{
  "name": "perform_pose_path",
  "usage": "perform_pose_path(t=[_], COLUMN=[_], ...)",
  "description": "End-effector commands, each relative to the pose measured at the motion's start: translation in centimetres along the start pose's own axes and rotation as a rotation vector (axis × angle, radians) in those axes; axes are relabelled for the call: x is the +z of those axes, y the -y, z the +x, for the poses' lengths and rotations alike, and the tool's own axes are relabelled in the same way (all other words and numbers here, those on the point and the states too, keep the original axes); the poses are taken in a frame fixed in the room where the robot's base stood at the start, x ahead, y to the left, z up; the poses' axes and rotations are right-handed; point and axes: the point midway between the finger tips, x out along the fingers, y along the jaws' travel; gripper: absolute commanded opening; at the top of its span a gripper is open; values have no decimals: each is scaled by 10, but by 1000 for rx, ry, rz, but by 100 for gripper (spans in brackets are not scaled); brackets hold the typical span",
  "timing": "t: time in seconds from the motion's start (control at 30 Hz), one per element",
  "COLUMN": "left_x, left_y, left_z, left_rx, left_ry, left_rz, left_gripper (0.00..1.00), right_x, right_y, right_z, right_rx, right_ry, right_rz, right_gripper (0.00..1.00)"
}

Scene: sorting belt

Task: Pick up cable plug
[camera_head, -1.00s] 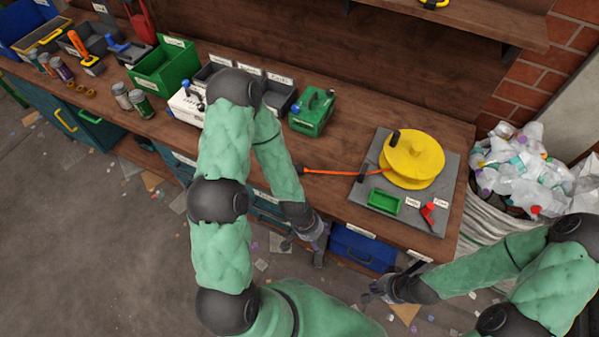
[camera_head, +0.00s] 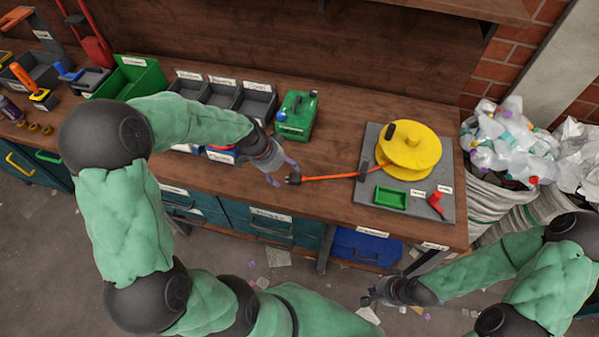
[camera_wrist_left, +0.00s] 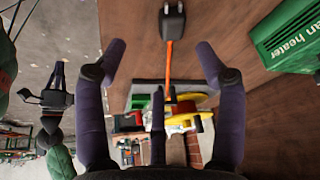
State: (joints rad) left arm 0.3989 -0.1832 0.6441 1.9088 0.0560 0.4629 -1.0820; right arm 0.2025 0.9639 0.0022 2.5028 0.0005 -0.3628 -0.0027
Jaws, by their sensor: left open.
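The black cable plug (camera_head: 293,179) lies on the wooden bench near its front edge, at the end of an orange cable (camera_head: 330,177) that runs to a yellow reel (camera_head: 411,152). My left gripper (camera_head: 283,174) is open, just left of the plug and close to it. In the left wrist view the plug (camera_wrist_left: 172,20) shows at the top, beyond the open fingertips (camera_wrist_left: 160,52) and between their lines. It is not held. My right gripper (camera_head: 373,292) is low at the right, in front of the bench and away from the plug; its jaws are too small to judge.
The reel sits on a grey board (camera_head: 447,175) with a green tray (camera_head: 391,197) and a red item (camera_head: 436,202). A green heater (camera_head: 297,116) stands behind the plug. Grey bins (camera_head: 257,101) stand at the back.

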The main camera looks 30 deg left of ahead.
Motion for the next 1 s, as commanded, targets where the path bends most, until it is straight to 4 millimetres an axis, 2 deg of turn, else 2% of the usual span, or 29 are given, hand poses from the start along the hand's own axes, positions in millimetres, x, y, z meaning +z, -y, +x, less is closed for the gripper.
perform_pose_path(t=[0.1, 0.27, 0.6, 0.87, 1.0], left_x=[1, 2, 1, 0, -2], left_y=[7, 8, 9, 8, 8], left_z=[-13, -15, 31, 48, 67], left_rx=[-14, -15, -14, -15, -14], left_ry=[-8, -9, -8, -9, -9], left_rz=[40, 61, 61, 60, 61], left_gripper=[70, 70, 70, 70, 70], right_x=[0, 0, 0, 0, -1], right_y=[-1, -2, -6, -7, -10], right_z=[3, 4, 16, 20, 28], right_rx=[0, 0, 0, 0, 0], right_ry=[1, 1, 1, 1, 1], right_rz=[0, 0, 0, 0, 0], right_gripper=[0, 0, 0, 0, 0])
